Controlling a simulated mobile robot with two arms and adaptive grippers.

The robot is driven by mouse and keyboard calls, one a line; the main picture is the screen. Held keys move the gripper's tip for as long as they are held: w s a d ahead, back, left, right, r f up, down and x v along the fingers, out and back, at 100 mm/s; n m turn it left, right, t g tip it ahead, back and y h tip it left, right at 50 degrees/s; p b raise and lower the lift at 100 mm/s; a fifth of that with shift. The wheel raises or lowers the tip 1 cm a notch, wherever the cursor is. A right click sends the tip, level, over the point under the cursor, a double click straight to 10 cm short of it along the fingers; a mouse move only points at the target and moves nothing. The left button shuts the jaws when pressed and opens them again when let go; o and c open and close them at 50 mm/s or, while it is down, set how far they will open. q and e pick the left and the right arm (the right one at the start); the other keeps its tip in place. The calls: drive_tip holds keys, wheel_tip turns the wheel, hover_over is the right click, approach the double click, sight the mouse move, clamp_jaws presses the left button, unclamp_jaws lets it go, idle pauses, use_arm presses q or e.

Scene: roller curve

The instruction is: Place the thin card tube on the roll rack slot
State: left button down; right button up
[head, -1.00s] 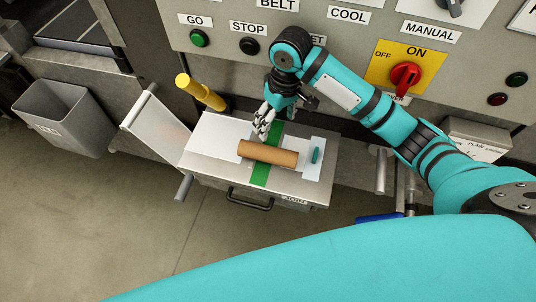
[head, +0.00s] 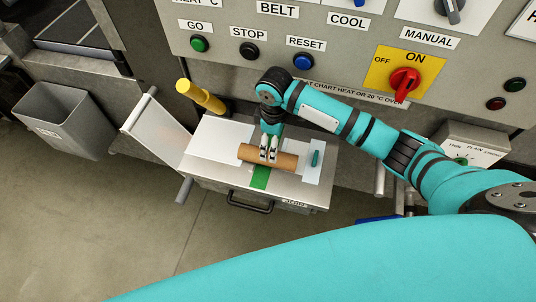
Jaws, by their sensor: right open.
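A brown card tube (head: 287,161) lies on its side across the small metal table, over a green strip. My right gripper (head: 268,158) points down at the tube's left-middle part, its pale fingers overlapping the tube in the head view. The fingers are open; whether they touch the tube cannot be told. A pale box (head: 482,136) labelled THIN and PLAIN, at the right behind my right arm, may be the roll rack; its slots are mostly hidden. My left gripper is not in view.
The metal table (head: 218,170) also holds white sheets and a small teal item (head: 315,158). A yellow post (head: 201,96) stands behind it. A control panel (head: 330,60) with buttons and a red switch rises behind. A grey bin (head: 65,120) stands left; the floor in front is clear.

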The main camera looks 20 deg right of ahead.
drive_tip(key=shift+f, duration=0.6)
drive_tip(key=shift+s+f+p, duration=0.15)
drive_tip(key=shift+f+p, duration=0.15)
drive_tip(key=shift+f, duration=0.05)
drive_tip(key=f, duration=0.2)
drive_tip(key=f+p, duration=0.1)
drive_tip(key=shift+s+a+f, duration=0.1)
drive_tip(key=shift+s+f, duration=0.15)
drive_tip(key=shift+f, duration=0.5)
drive_tip(key=shift+r, duration=0.1)
drive_tip(key=c, duration=1.4)
